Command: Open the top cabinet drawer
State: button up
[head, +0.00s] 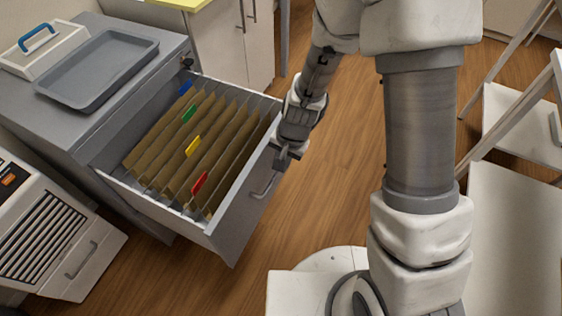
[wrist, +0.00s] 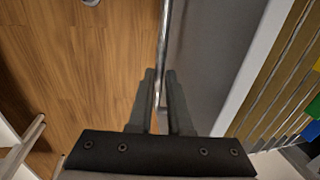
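The top drawer (head: 236,200) of the grey cabinet (head: 60,115) is pulled far out. Hanging brown folders with blue, green, yellow and red tabs (head: 193,147) fill it. My gripper (head: 283,158) is at the outer face of the drawer front, by the far part of the metal handle (head: 264,187). In the wrist view, the handle bar (wrist: 164,40) runs between the two fingertips (wrist: 160,73), which close in on it from both sides. The grey drawer front (wrist: 215,50) is just right of the bar.
A grey tray (head: 97,70) and a white carrier with a blue handle (head: 42,50) rest on the cabinet. A white vented unit (head: 50,235) stands at the left. White chairs (head: 515,220) stand at the right. Wooden floor (head: 325,185) is clear beside the drawer.

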jog(key=o, duration=0.4)
jog(key=shift+c, duration=0.2)
jog(key=d+r+p, duration=0.1)
jog(key=r+p, duration=0.2)
jog(key=r, duration=0.5)
jog(key=s+d+r+p, duration=0.1)
jog(key=r+p, duration=0.3)
jog(key=r, duration=0.5)
jog(key=shift+d, duration=0.5)
jog(key=shift+s, duration=0.1)
jog(key=s+d+r+n+t+h, duration=0.1)
jog(key=s+d+r+t, duration=0.1)
jog(key=s+d+r, duration=0.35)
jog(key=s+d+r+n+t, duration=0.1)
jog(key=s+d+r+n, duration=0.15)
jog(key=r, duration=0.65)
jog(key=s+d+r+n+t+h, duration=0.1)
jog(key=s+d+r+t, duration=0.15)
jog(key=d+r, duration=0.35)
notch_tip(320, 180, up, 16)
jog(key=p, duration=1.6)
jog(key=shift+s+a+r+g, duration=0.2)
jog(key=shift+s+a+g, duration=0.15)
jog(key=shift+a, duration=0.1)
